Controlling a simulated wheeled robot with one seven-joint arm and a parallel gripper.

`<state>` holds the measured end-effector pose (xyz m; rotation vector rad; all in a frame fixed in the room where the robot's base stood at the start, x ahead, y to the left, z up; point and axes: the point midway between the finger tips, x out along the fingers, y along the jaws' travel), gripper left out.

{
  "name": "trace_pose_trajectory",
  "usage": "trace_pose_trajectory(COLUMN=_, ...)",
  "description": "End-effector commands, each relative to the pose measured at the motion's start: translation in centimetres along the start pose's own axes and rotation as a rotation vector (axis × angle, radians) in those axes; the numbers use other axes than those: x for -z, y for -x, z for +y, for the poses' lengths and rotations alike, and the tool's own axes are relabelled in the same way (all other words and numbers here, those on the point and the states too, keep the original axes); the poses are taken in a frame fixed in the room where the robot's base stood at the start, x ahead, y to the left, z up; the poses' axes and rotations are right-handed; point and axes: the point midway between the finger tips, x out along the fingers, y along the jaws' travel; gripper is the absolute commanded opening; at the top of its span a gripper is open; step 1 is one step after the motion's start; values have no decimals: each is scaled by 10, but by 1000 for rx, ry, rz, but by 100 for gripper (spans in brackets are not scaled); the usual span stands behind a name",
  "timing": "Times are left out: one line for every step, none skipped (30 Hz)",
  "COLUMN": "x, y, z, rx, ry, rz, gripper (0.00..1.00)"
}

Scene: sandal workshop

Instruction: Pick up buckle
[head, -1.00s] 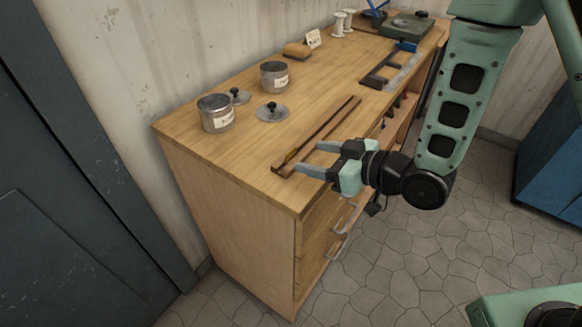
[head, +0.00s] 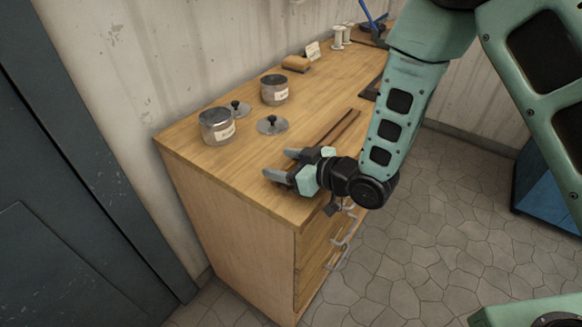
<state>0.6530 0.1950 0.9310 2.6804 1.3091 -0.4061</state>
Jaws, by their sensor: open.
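I cannot make out a separate buckle in the head view. Two brown leather straps (head: 338,127) lie side by side on the workbench, and their near ends are hidden behind my gripper. My gripper (head: 277,163) is open, with its two grey fingers pointing left over the front part of the bench top. The fingers are over or just above the place of the hidden strap ends. I cannot tell whether they touch the wood or anything between them.
On the wooden workbench (head: 215,170) stand two labelled metal tins (head: 216,127) (head: 274,90), with knobbed lids (head: 272,125) (head: 236,108) beside them. A tan block (head: 296,63), a small card (head: 312,50) and white spools (head: 338,37) are farther back. Drawer handles (head: 345,232) stick out at the front.

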Motion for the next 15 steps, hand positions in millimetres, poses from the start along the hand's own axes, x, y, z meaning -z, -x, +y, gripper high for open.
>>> trace_pose_trajectory(x=0, y=0, z=0, rx=0, ry=0, rz=0, gripper=62)
trace_pose_trajectory(x=0, y=0, z=0, rx=0, ry=0, rz=0, gripper=53)
trace_pose_trajectory(x=0, y=0, z=0, rx=0, ry=0, rz=0, gripper=42)
trace_pose_trajectory(x=0, y=0, z=0, rx=0, ry=0, rz=0, gripper=34)
trace_pose_trajectory(x=0, y=0, z=0, rx=0, ry=0, rz=0, gripper=26)
trace_pose_trajectory(x=0, y=0, z=0, rx=0, ry=0, rz=0, gripper=15)
trace_pose_trajectory(x=0, y=0, z=0, rx=0, ry=0, rz=0, gripper=14)
trace_pose_trajectory(x=0, y=0, z=0, rx=0, ry=0, rz=0, gripper=14)
trace_pose_trajectory(x=0, y=0, z=0, rx=0, ry=0, rz=0, gripper=14)
trace_pose_trajectory(x=0, y=0, z=0, rx=0, ry=0, rz=0, gripper=14)
trace_pose_trajectory(x=0, y=0, z=0, rx=0, ry=0, rz=0, gripper=14)
trace_pose_trajectory(x=0, y=0, z=0, rx=0, ry=0, rz=0, gripper=14)
trace_pose_trajectory(x=0, y=0, z=0, rx=0, ry=0, rz=0, gripper=14)
trace_pose_trajectory(x=0, y=0, z=0, rx=0, ry=0, rz=0, gripper=14)
trace_pose_trajectory(x=0, y=0, z=0, rx=0, ry=0, rz=1, gripper=14)
